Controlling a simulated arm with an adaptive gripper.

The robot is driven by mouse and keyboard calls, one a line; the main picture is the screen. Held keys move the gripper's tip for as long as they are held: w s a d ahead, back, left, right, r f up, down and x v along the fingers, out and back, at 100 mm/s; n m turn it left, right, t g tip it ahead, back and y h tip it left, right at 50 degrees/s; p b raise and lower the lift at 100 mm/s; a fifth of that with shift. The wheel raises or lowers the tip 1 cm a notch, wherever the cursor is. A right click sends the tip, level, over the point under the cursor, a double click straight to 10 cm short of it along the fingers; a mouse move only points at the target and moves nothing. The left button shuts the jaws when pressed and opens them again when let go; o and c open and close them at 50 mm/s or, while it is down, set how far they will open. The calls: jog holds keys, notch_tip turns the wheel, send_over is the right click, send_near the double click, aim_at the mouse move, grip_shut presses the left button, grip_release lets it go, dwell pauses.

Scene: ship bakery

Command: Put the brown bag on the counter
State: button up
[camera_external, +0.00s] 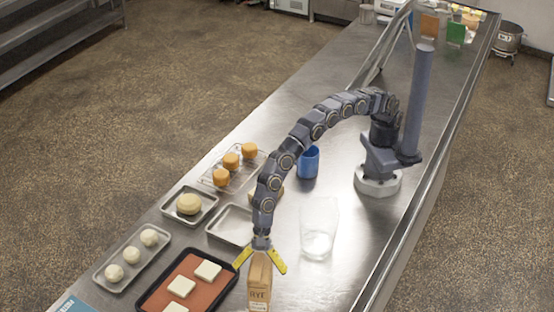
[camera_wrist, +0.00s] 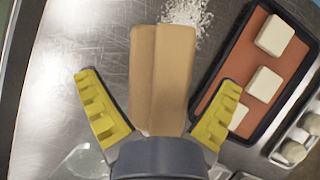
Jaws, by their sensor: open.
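The brown bag (camera_external: 259,284), printed with lettering that seems to read RYE, stands upright on the steel counter (camera_external: 335,180) near the front of the external view. My gripper (camera_external: 260,262) is above the bag, with its yellow fingers spread to either side of the bag's top. In the wrist view the bag (camera_wrist: 161,78) lies between the open fingers of my gripper (camera_wrist: 160,105), with gaps on both sides. I cannot tell whether its base is touching the counter everywhere, as the lower end is cut close to the frame edge.
A dark tray with an orange mat and white squares (camera_external: 152,303) is close at the left of the bag. A clear container (camera_external: 318,240) stands to the right, with a blue cup (camera_external: 308,162) behind. An empty metal tray (camera_external: 216,231) is behind-left. White powder (camera_wrist: 187,14) lies near the bag.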

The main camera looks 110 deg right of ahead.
jog(key=v, duration=1.2)
